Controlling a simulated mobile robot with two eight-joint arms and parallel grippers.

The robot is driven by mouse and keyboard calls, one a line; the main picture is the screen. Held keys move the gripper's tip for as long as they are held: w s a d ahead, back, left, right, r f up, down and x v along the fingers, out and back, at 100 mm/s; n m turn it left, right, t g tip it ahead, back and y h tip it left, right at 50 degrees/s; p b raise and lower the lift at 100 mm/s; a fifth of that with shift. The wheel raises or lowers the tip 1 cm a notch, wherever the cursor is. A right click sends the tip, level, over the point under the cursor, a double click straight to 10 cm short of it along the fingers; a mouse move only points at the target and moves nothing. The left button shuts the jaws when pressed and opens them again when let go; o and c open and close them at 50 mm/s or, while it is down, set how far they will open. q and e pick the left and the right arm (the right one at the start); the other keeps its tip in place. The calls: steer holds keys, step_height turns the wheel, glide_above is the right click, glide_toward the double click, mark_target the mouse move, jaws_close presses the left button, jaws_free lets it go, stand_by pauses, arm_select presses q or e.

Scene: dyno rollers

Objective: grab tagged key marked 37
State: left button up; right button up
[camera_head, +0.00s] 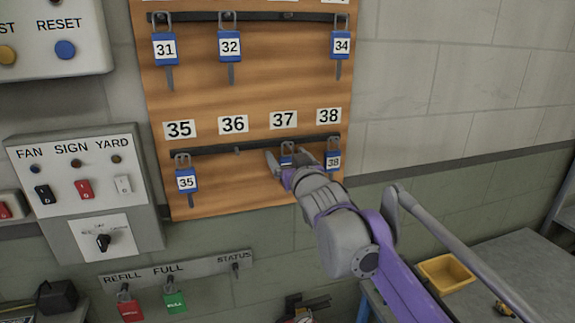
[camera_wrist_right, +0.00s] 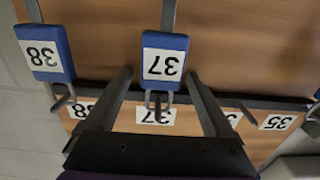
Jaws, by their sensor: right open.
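The key with the blue tag marked 37 (camera_head: 287,160) hangs on its hook below the 37 label on the wooden key board (camera_head: 255,72). In the head view my right gripper covers most of it. In the right wrist view the tag (camera_wrist_right: 164,62) appears upside down, between the two fingers. My right gripper (camera_wrist_right: 160,85) is open, with one finger on each side of the tag and a visible gap to both. It also shows in the head view (camera_head: 287,163) at the board's lower right. My left gripper is not in view.
The key marked 38 (camera_head: 333,160) hangs close by on the right, beside my gripper. The key marked 35 (camera_head: 186,181) hangs at the left; hook 36 (camera_head: 237,151) is bare. A switch panel (camera_head: 84,180) is left of the board. A yellow bin (camera_head: 446,272) sits lower right.

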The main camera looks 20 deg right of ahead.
steer(key=shift+s, duration=0.2)
steer(key=shift+c, duration=0.6)
jaws_close()
